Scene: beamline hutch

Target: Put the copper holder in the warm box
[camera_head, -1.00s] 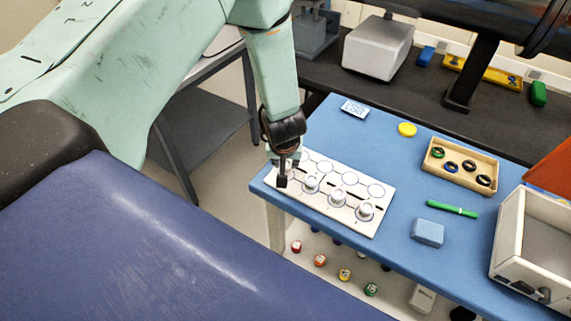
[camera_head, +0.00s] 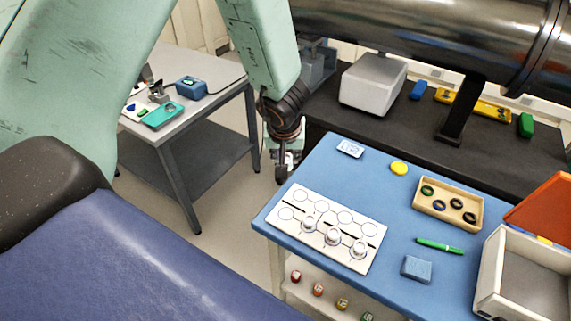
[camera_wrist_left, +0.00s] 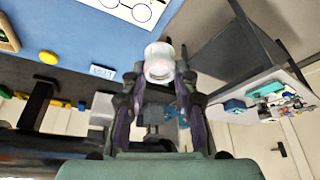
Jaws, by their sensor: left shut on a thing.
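My left gripper (camera_head: 285,170) is shut on a small round holder (camera_wrist_left: 159,62), raised clear of the surfaces, beyond the far left corner of the blue table top. In the left wrist view the holder is whitish with a faint pinkish tint inside, so I cannot confirm copper. My right gripper is not in view.
A wooden tray with dark rings (camera_head: 432,210), a green pen (camera_head: 440,246), a blue block (camera_head: 416,268) and a yellow disc (camera_head: 398,168) lie on the blue table (camera_head: 350,185). A dark bench with a grey box (camera_head: 373,85) stands behind. A grey side table (camera_head: 215,100) is at left.

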